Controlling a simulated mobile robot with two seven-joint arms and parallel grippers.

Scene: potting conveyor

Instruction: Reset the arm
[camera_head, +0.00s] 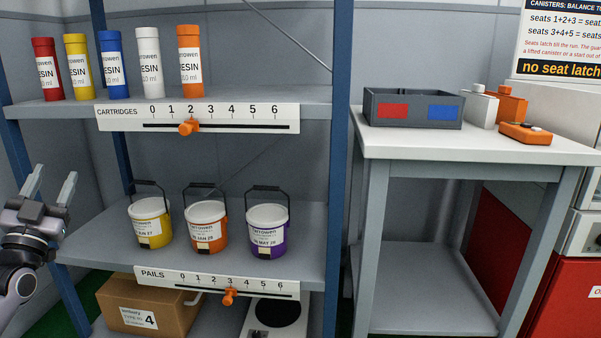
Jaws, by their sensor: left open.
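My left gripper (50,188) is at the left edge of the head view, fingers pointing up and spread apart, with nothing between them. It is in front of the left side of the shelf rack, left of the pails and apart from them. My left arm comes in from the lower left. My right gripper is not in view.
The rack's upper shelf (315,97) holds several resin cartridges (149,65). The middle shelf (95,246) holds a yellow (150,222), an orange (206,228) and a purple pail (267,231). Right stands a grey table (480,146) with a divided bin (412,108).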

